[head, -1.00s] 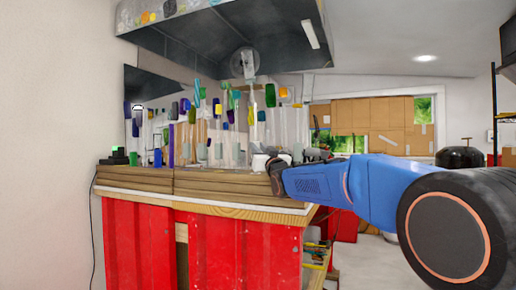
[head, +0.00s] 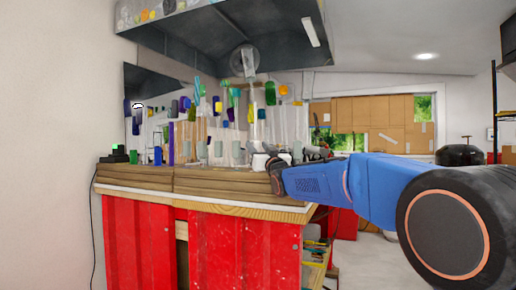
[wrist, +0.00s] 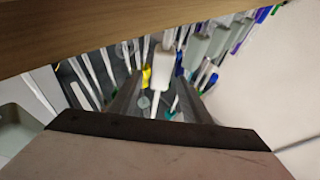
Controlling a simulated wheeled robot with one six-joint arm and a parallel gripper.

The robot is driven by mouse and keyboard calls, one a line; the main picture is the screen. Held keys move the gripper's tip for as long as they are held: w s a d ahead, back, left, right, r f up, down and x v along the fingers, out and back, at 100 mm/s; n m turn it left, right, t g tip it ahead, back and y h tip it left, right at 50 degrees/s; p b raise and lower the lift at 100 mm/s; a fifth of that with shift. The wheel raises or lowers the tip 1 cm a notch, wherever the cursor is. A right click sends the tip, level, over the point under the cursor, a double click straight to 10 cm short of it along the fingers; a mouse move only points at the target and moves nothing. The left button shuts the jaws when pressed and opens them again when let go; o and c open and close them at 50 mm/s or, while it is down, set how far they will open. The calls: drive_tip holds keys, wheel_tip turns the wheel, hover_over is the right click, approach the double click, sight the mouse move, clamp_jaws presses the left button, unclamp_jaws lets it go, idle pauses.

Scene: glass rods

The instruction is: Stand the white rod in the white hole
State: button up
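My gripper (wrist: 158,92) shows in the wrist view as two dark grey fingers standing apart, with a gap between them. A pale white rod with a thick block-like part (wrist: 164,66) lies beyond the gap, and I see no finger touching it. Several other thin whitish rods stand around it, so I cannot tell which is the task's white rod. The white hole is not recognisable in either view. In the head view my gripper (head: 274,172) is at the right end of the workbench top, beside a small white object (head: 259,162); its fingertips are hidden there.
The wooden bench (head: 140,178) stands on red cabinets (head: 240,250). Many coloured and clear glass rods crowd its top, left of my gripper. A dark hood (head: 215,35) hangs above. In the wrist view a wooden edge (wrist: 70,38) crosses the top. Open floor lies at the right.

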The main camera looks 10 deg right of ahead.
drive_tip(key=v, duration=1.7)
drive_tip(key=s+d+f+m+g+h, duration=0.1)
drive_tip(key=s+d+f+g+h, duration=0.1)
drive_tip(key=s+f+g, duration=0.55)
drive_tip(key=s+d+f+m+g+h, duration=0.1)
drive_tip(key=s+d+f+g+h, duration=0.1)
drive_tip(key=s+f, duration=0.95)
drive_tip(key=s+f+g, duration=0.8)
drive_tip(key=s+f, duration=1.2)
drive_tip(key=f, duration=0.2)
drive_tip(key=shift+s+a, duration=0.35)
drive_tip(key=shift+s, duration=0.05)
